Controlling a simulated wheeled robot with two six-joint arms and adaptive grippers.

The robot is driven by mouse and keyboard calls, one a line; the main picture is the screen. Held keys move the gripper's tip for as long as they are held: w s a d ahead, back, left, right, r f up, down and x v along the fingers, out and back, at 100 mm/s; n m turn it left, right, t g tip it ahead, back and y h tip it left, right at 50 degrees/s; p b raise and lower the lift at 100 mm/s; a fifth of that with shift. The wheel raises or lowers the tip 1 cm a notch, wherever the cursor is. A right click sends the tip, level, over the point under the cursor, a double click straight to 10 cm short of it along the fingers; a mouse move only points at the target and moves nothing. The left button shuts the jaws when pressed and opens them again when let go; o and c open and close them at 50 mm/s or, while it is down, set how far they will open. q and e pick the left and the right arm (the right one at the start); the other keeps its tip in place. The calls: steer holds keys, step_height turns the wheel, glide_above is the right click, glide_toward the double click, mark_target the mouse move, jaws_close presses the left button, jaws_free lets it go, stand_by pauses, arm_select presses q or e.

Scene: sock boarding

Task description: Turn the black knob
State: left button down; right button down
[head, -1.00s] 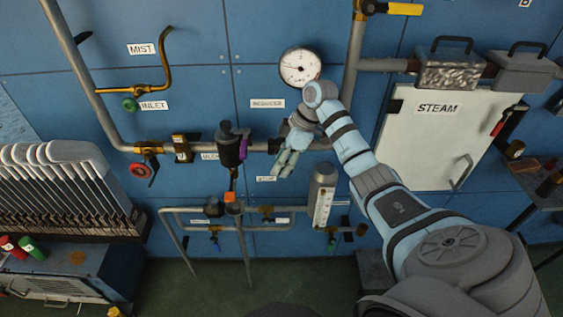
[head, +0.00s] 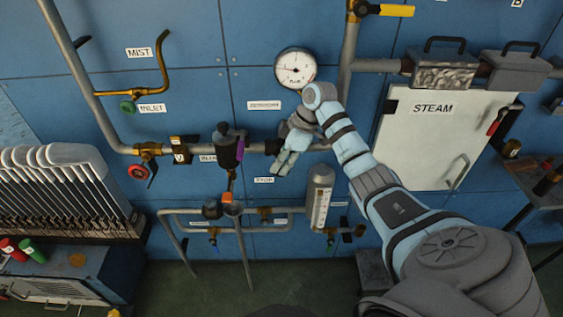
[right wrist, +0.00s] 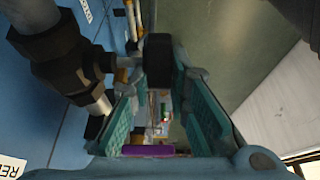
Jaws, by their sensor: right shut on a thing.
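The black knob (right wrist: 158,58) shows in the right wrist view as a short black cylinder between the ends of my two teal finger pads. My right gripper (right wrist: 163,80) is shut on it. In the head view my right gripper (head: 280,170) is at the pipe line below the round gauge, just above the STOP label (head: 264,180). There the gripped knob is hidden or too small to make out. My left gripper is in neither view.
A dark regulator with a purple part (head: 230,148) sits on the pipe left of my gripper. The gauge (head: 295,68) is above, a glass level tube (head: 319,198) below right. A white STEAM door (head: 430,145) is right of my arm. Dark pipe fittings (right wrist: 70,60) are close beside the fingers.

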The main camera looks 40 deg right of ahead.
steer(key=shift+s+a+f, duration=0.1)
stand_by(0.8)
steer(key=c, duration=1.5)
jaws_free()
steer(key=shift+r, duration=0.2)
steer(key=p+v, duration=0.3)
steer(key=v, duration=1)
steer(key=b+x, duration=0.1)
steer(key=x, duration=0.4)
steer(key=b+x, duration=0.1)
steer(key=x, duration=0.4)
steer(key=b+x, duration=0.1)
steer(key=x, duration=0.3)
steer(key=shift+f+b, duration=0.4)
steer(key=shift+f, duration=0.1)
